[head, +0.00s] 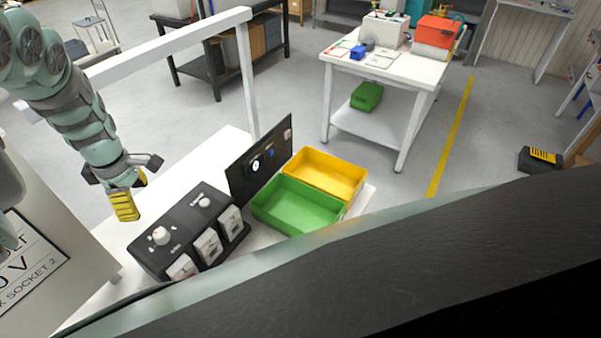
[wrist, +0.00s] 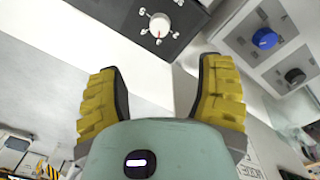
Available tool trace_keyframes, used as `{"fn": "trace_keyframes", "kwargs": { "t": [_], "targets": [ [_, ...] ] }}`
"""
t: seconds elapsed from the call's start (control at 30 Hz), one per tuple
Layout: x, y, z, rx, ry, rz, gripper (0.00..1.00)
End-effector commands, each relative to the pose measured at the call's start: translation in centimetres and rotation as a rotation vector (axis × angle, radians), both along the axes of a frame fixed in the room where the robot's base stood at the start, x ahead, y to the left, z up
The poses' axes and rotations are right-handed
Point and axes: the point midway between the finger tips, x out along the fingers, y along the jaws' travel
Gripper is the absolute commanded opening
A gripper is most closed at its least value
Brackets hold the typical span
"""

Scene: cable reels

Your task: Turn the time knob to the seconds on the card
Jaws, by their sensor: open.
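A black control box (head: 185,222) stands on the white bench. It has two white knobs, a nearer one (head: 160,237) and a farther one (head: 204,202); their labels are too small to read in the head view. In the wrist view, a white knob (wrist: 159,25) with a dial scale shows ahead of my open fingers (wrist: 160,68).
A dark upright panel (head: 262,160) stands behind the box. Green (head: 297,207) and yellow (head: 345,178) bins are to its right. A grey panel with blue (wrist: 264,38) and black (wrist: 295,76) knobs shows in the wrist view. A white frame post (head: 248,80) rises behind.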

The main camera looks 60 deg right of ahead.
Motion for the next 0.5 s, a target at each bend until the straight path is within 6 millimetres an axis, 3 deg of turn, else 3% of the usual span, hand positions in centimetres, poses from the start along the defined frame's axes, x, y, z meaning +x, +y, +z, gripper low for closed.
{"fn": "trace_keyframes", "kwargs": {
  "t": [0.5],
  "targets": [
    [-0.1,-0.6,-6.5,-0.003,0.001,-0.009,0.67]
  ]
}}
